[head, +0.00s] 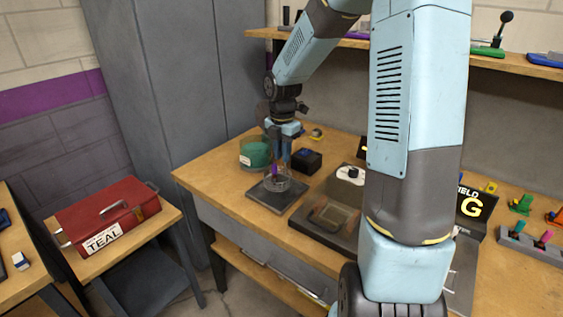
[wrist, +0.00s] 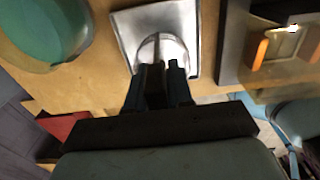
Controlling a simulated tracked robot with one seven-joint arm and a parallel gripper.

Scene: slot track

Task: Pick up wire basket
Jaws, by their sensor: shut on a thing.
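Something small and purple shows at the basket. My gripper (head: 276,168) points down at the basket from above and is shut on it. The exact grip on the wire is too small to make out. I cannot tell whether the basket touches the plate.
A green round container (head: 255,153) stands close behind and left of the basket. A dark box (head: 307,160) is behind it to the right. A dark tray with a handle (head: 328,217) lies to the right. A red TEAL toolbox (head: 108,215) sits on a separate stand at left.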

